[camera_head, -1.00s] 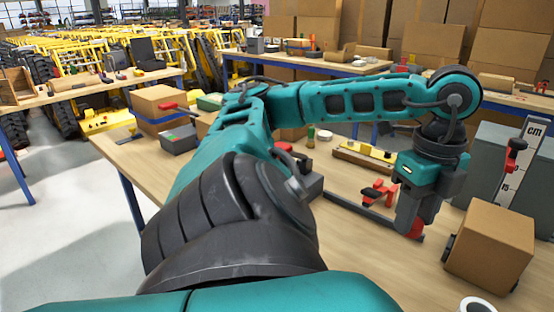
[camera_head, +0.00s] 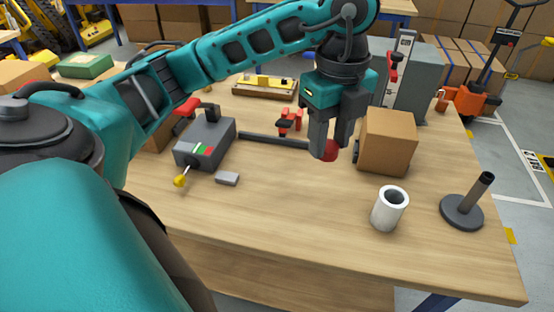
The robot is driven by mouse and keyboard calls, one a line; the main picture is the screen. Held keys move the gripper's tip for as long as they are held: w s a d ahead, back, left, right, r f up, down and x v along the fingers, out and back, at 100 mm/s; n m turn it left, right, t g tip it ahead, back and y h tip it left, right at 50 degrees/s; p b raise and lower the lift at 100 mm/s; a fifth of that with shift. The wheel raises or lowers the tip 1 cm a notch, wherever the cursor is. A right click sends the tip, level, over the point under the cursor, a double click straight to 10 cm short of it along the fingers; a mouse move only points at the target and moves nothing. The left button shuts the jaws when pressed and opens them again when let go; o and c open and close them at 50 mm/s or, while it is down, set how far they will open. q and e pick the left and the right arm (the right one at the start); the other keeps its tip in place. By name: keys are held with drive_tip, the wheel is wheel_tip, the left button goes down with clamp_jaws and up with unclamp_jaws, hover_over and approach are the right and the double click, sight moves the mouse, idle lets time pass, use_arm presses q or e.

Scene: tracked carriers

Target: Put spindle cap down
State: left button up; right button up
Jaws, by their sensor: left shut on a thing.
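My left gripper (camera_head: 332,146) is right of the picture's middle, pointing down, shut on a small round red part, which I take to be the spindle cap (camera_head: 331,153). The fingers hide much of the cap. It is low over the table; I cannot tell whether it touches the wood. A dark spindle (camera_head: 478,190) stands upright, slightly tilted in the picture, on a round base at the right, with no cap on its top. My right gripper is not in view.
A cardboard box (camera_head: 388,142) stands just right of the gripper. A white hollow cylinder (camera_head: 388,212) stands between box and spindle. A red clamp with a dark bar (camera_head: 270,139) lies left of the gripper, beyond it a grey device (camera_head: 205,144). The table's (camera_head: 290,210) front middle is clear.

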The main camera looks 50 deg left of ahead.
use_arm(q)
wheel_tip(320, 180, down, 15)
drive_tip(key=b, duration=0.4)
drive_tip(key=shift+r+b, duration=0.1)
drive_tip(key=shift+b, duration=0.2)
drive_tip(key=shift+f, duration=0.55)
wheel_tip(320, 180, down, 3)
drive_tip(key=shift+f+b, duration=0.2)
drive_tip(key=shift+b, duration=0.2)
drive_tip(key=shift+f, duration=0.35)
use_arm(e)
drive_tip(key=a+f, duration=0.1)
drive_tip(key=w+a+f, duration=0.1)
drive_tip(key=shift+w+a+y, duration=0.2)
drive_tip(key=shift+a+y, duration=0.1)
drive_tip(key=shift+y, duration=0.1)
